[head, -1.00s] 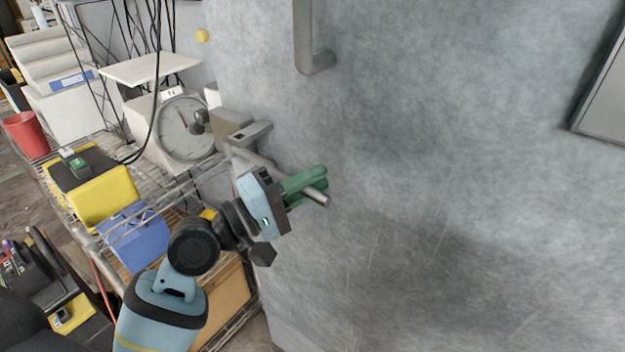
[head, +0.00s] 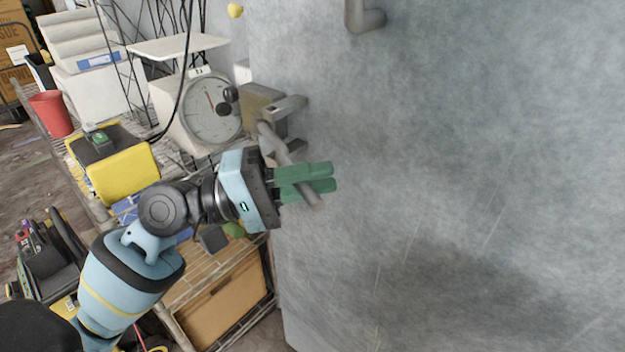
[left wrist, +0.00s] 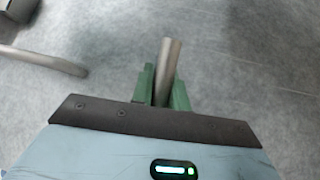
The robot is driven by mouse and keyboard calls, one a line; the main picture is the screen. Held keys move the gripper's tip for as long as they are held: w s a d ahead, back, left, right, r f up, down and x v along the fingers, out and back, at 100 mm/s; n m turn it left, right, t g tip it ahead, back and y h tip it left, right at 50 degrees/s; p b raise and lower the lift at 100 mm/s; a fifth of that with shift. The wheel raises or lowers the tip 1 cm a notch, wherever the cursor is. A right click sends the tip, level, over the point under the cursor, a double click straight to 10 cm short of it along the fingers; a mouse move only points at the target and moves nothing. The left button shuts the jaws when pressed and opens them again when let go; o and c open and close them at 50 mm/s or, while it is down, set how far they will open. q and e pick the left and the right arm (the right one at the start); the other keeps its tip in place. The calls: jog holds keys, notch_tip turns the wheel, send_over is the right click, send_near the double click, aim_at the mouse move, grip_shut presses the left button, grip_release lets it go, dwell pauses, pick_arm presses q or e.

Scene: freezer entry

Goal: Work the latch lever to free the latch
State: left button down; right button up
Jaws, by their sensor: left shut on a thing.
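The grey latch lever (head: 279,150) runs down and to the right from the latch body (head: 262,104) at the left edge of the grey freezer door (head: 450,170). My left gripper (head: 332,177) has its green fingers shut around the lever's lower part, and the lever's tip sticks out below them. In the left wrist view the lever (left wrist: 170,62) stands between the two green fingertips (left wrist: 164,84). The inside of the latch is hidden. My right gripper is not in view.
A wire shelf left of the door holds a dial scale (head: 208,108), a yellow box (head: 122,172) and a red cup (head: 50,114). A grey bent pipe (head: 366,20) is on the door above. The door's face to the right is clear.

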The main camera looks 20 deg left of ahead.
pick_arm(q)
jog(key=shift+w, duration=0.1)
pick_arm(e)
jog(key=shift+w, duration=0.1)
